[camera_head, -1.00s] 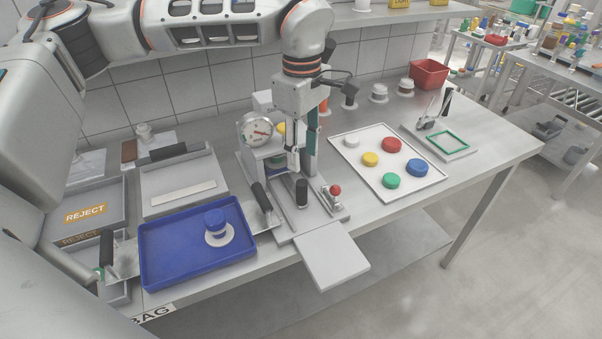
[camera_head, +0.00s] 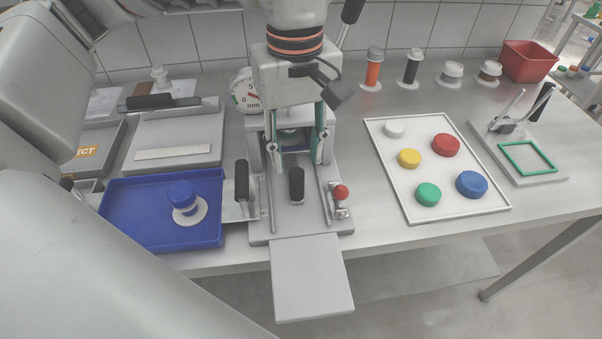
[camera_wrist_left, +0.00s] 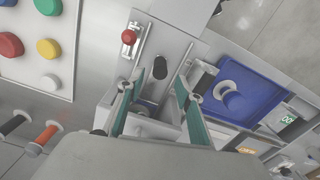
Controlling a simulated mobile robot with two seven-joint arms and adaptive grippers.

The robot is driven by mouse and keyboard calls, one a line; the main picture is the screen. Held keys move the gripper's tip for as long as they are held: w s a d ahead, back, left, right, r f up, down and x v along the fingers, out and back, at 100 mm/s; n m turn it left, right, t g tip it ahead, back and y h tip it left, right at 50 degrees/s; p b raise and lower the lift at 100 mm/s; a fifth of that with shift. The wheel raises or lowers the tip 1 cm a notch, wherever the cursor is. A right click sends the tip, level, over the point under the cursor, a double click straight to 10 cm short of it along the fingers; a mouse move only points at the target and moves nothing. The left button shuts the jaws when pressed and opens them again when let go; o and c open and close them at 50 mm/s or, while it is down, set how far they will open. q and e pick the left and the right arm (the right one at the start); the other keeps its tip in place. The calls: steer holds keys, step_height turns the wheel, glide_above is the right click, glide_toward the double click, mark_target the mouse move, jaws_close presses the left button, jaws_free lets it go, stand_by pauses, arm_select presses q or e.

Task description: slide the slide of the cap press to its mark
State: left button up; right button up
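The cap press (camera_head: 258,228) stands at the table's front edge, with a dial gauge (camera_head: 245,92) at its upper left. A black upright knob (camera_head: 297,184) stands on its bed between two rails; I take it as the handle of the slide. My left gripper (camera_head: 297,150) is open, its two green-padded fingers pointing down just behind the knob, with nothing seen between them. In the left wrist view the knob (camera_wrist_left: 160,67) lies just beyond the open fingertips (camera_wrist_left: 160,90). The slide's mark cannot be made out. My right gripper is out of view.
A red-knobbed clamp (camera_head: 341,194) sits right of the knob, and a black handle (camera_head: 242,181) left. A blue tray (camera_head: 130,215) holds a blue-capped piece. A white tray (camera_head: 400,198) holds several coloured caps. A grey plate (camera_head: 312,280) juts past the front edge.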

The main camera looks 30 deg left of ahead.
mark_target(297, 173)
arm_select(q)
step_height(297, 173, down, 7)
steer(key=shift+r+b, duration=0.2)
steer(key=shift+b, duration=0.15)
jaws_close()
